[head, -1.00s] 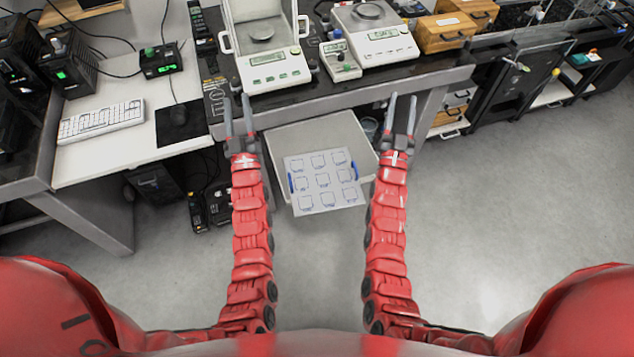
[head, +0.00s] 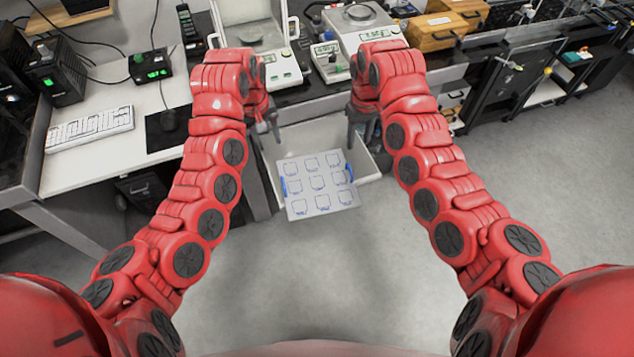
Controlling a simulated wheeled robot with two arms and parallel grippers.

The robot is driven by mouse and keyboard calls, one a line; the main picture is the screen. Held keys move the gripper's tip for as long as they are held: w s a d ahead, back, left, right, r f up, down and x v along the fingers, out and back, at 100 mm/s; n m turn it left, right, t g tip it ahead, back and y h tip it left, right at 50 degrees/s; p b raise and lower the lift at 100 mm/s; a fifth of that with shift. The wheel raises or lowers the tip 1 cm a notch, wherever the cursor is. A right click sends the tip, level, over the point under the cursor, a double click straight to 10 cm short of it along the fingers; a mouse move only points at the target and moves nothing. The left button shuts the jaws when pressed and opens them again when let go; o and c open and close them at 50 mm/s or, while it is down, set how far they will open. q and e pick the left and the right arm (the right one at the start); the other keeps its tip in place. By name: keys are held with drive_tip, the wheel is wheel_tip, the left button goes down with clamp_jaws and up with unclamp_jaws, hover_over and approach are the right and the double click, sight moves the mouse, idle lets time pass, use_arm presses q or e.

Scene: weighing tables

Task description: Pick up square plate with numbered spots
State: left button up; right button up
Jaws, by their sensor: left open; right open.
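The square plate with numbered spots (head: 318,183) is pale, with rows of outlined square spots and a blue handle on its left and right sides. It rests in the open drawer (head: 322,131), with its near edge toward the drawer's front. My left gripper (head: 268,134) is open and points down to the left of the plate, above and behind its left handle. My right gripper (head: 362,137) is open and points down to the right of the plate, above and behind its right handle. Neither gripper appears to touch the plate. The fingers are partly hidden by my arms.
Above the drawer, the dark weighing table (head: 300,94) carries balances (head: 360,25). A white side desk (head: 95,155) with a keyboard (head: 90,129) stands at the left. Wooden boxes (head: 432,32) stand at the back right. The floor in front and to the right is clear.

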use_arm(q)
drive_tip(key=shift+f, duration=0.1)
drive_tip(key=f, duration=0.5)
drive_tip(key=d+f, duration=0.1)
drive_tip(key=f, duration=1)
drive_tip(key=shift+w+d+f, duration=0.1)
drive_tip(key=shift+w+d, duration=0.15)
drive_tip(key=shift+w, duration=0.1)
use_arm(e)
approach(352, 176)
wheel_tip(352, 176, down, 9)
drive_tip(key=shift+r, duration=0.15)
use_arm(q)
drive_tip(key=shift+d+f, duration=0.1)
drive_tip(key=shift+f, duration=0.45)
use_arm(e)
drive_tip(key=shift+f, duration=0.5)
use_arm(q)
clamp_jaws()
use_arm(e)
clamp_jaws()
use_arm(q)
drive_tip(key=shift+r, duration=0.1)
